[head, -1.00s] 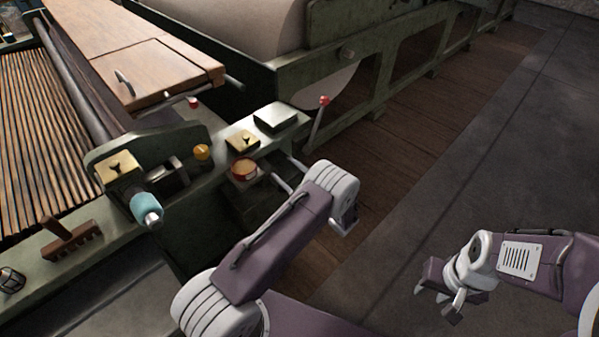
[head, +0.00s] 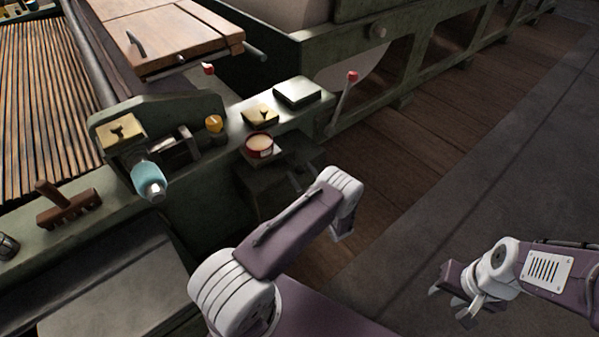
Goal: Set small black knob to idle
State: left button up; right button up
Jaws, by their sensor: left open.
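Two brass plates, each with a small dark knob, sit on the green machine. The left plate's knob (head: 117,132) is above the teal handle. I cannot tell which is the task's knob, nor read any idle mark.
A teal handle (head: 148,179) sticks out toward me. A wooden brush (head: 68,206) lies at left. The floor at right is clear.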

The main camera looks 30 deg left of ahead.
pick_arm(q)
jog(key=shift+w+a, duration=0.4)
jog(key=shift+a, duration=0.15)
grip_shut()
jog(key=w+v, duration=0.1)
jog(key=v, duration=0.5)
jog(key=shift+s+d, duration=0.2)
jog(key=shift+d, duration=0.45)
jog(key=shift+c, duration=0.4)
grip_release()
jog(key=shift+o, duration=0.4)
jog(key=shift+d, duration=0.15)
